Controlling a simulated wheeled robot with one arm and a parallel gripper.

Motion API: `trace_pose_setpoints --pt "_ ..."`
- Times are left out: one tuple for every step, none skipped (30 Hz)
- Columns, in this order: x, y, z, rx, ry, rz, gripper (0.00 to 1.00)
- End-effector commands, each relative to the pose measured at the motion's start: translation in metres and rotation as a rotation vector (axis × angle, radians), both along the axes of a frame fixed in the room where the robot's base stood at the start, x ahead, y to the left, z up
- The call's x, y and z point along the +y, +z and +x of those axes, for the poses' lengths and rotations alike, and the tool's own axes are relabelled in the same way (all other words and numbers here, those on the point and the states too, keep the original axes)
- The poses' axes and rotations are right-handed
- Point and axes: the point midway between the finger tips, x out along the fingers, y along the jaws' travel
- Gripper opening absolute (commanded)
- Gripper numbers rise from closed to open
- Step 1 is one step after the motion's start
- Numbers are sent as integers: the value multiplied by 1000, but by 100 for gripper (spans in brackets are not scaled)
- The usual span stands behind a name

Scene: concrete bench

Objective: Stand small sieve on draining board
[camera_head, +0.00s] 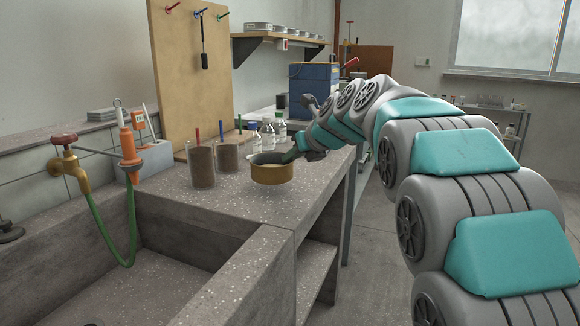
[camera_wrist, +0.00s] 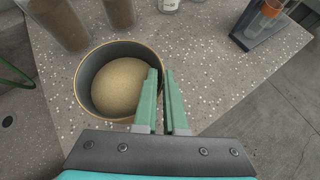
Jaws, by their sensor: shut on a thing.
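The small sieve (camera_head: 272,174) is a round brass-coloured ring with a dark inner wall and a tan mesh bottom. In the wrist view the sieve (camera_wrist: 118,88) lies left of and under my fingers. My gripper (camera_wrist: 160,80) is shut on its wall, one green finger inside the rim and one outside. In the head view my gripper (camera_head: 290,156) reaches it from the right. The sieve is roughly level over the speckled bench top beside the sink; I cannot tell whether it touches. No separate draining board stands out; the speckled slab (camera_head: 235,200) adjoins the sink.
Two glass jars of brown grains (camera_head: 201,165) stand close behind the sieve at left. Clear bottles (camera_head: 268,136) stand farther back. The sink (camera_head: 160,270) opens at front left, with a brass tap (camera_head: 72,168) and green hose. A dark holder with a tube (camera_wrist: 258,25) is at the right.

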Motion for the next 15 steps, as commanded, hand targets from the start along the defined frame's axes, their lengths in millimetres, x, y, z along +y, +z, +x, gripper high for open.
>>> trace_pose_setpoints --pt "1 0 8 -1 -1 0 0" --pt "2 0 11 -1 -1 0 0" --pt "3 -1 15 0 -1 0 0" --pt "4 -1 18 0 -1 -1 0" --pt "5 -2 20 0 -1 -1 0" --pt "5 -2 22 -1 -1 0 0" --pt "6 -2 23 -1 -1 0 0" --pt "6 -2 24 -2 -1 1 0" --pt "6 -3 24 -1 -1 0 0" --pt "7 -4 24 -1 0 1 0" --pt "7 -6 24 0 -1 1 0" --pt "7 -11 23 2 1 2 0" --pt "7 -15 23 5 1 2 0" --pt "7 -19 23 5 1 2 0" --pt "7 -25 23 4 1 1 0"
